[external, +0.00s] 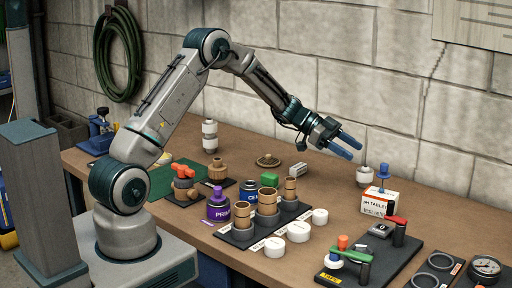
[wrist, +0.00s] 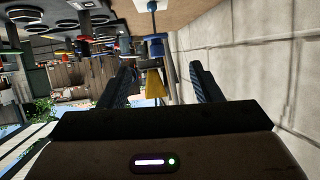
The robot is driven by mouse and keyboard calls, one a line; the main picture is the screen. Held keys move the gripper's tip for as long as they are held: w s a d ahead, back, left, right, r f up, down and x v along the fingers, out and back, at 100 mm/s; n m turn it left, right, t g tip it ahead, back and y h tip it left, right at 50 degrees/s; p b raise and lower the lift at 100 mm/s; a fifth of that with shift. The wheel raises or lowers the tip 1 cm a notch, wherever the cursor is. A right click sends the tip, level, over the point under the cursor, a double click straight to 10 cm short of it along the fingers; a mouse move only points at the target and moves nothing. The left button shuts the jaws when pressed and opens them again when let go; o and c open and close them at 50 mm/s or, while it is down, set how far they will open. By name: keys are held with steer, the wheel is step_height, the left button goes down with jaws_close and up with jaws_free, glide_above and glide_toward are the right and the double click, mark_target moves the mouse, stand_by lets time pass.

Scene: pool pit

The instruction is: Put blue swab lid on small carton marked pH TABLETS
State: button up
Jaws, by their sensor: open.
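The small white and orange carton marked pH TABLETS (external: 376,204) stands upright on the bench near the wall. A blue lid with a stem and knob (external: 383,171) appears upright on top of the carton. My gripper (external: 355,149) is open and empty, above and to the left of the lid, apart from it. In the wrist view, which is upside down, a blue knob (wrist: 155,46), apparently the lid's, shows beyond and between my two fingers (wrist: 162,68). The white patch at the top edge there is probably the carton, mostly cut off.
A black tray with red and green handled valves (external: 350,262) lies in front. Bare bench lies between the caps and carton.

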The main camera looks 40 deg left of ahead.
steer(key=w+a+r+n+t+y, duration=0.35)
steer(key=a+r+t, duration=0.35)
steer(key=r, duration=0.3)
steer(key=s+a+r+n+t+y, duration=0.1)
steer(key=s+a+r+n+y, duration=0.25)
steer(key=a, duration=0.25)
steer(key=s+a+r+n+t+y, duration=0.2)
steer(key=s+a+r+n+y, duration=0.15)
steer(key=a+y, duration=0.2)
steer(key=s+a+f+n+g+y, duration=0.1)
steer(key=s+a+n+g, duration=0.15)
steer(key=s, duration=0.45)
steer(key=s+a+f+n+g+y, duration=0.1)
steer(key=s+a+y, duration=0.15)
steer(key=s, duration=0.45)
steer(key=s+f+n+g+h, duration=0.1)
steer(key=s+f+g, duration=0.1)
steer(key=s, duration=0.7)
steer(key=s+d+f+n+g+h, duration=0.1)
steer(key=s+f+g, duration=0.2)
steer(key=s, duration=0.7)
steer(key=shift+s+d+f+g+h, duration=0.2)
steer(key=shift+d+f+g+h, duration=0.1)
steer(key=shift+f+g+h, duration=0.1)
